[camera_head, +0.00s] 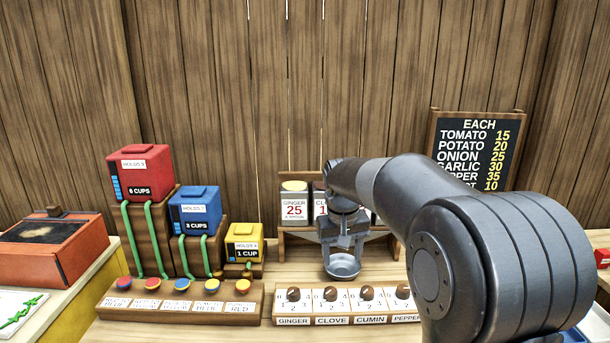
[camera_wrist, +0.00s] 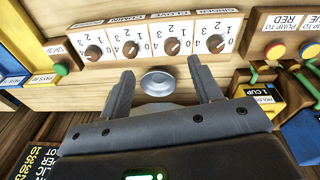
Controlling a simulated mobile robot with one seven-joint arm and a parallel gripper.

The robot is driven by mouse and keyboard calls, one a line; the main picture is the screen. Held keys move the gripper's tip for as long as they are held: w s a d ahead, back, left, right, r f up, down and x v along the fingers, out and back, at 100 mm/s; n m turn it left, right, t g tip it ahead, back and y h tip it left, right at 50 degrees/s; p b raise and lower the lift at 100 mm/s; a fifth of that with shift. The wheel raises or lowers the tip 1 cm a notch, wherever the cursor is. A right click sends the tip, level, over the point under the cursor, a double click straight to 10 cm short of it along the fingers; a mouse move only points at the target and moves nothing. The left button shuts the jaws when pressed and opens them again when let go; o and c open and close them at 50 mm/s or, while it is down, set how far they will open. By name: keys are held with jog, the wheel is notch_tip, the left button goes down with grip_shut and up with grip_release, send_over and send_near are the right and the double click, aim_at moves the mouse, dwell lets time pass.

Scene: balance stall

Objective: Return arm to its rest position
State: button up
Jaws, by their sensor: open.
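My arm reaches in from the right in the head view. My gripper (camera_head: 343,240) points down over the wooden counter (camera_head: 285,277), in front of the spice jar rack. In the wrist view my gripper's two fingers (camera_wrist: 157,88) stand apart with nothing held between them. A small round metal dish (camera_head: 342,266) sits on the counter just below the fingers. In the wrist view the dish (camera_wrist: 158,82) shows between and beyond the fingertips. Whether the fingers touch it cannot be told.
A dial panel (camera_head: 325,320) and a button panel (camera_head: 180,302) line the counter's front. Red (camera_head: 140,173), blue (camera_head: 194,211) and yellow (camera_head: 244,242) cup boxes stand left on wooden steps. A ginger jar (camera_head: 294,205) and price board (camera_head: 478,148) are behind.

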jog(key=s+d+r+t, duration=0.1)
jog(key=s+d+r, duration=0.15)
jog(key=s, duration=0.55)
jog(key=s+d+r+t, duration=0.1)
jog(key=s+r, duration=0.2)
jog(key=s, duration=0.4)
jog(key=s+d+f+m+t, duration=0.1)
jog(key=s+f, duration=0.1)
jog(key=s, duration=0.5)
jog(key=s+d+f+t, duration=0.1)
jog(key=s+f, duration=0.1)
jog(key=s, duration=0.6)
jog(key=shift+m+y, duration=0.3)
jog(key=shift+m, duration=0.1)
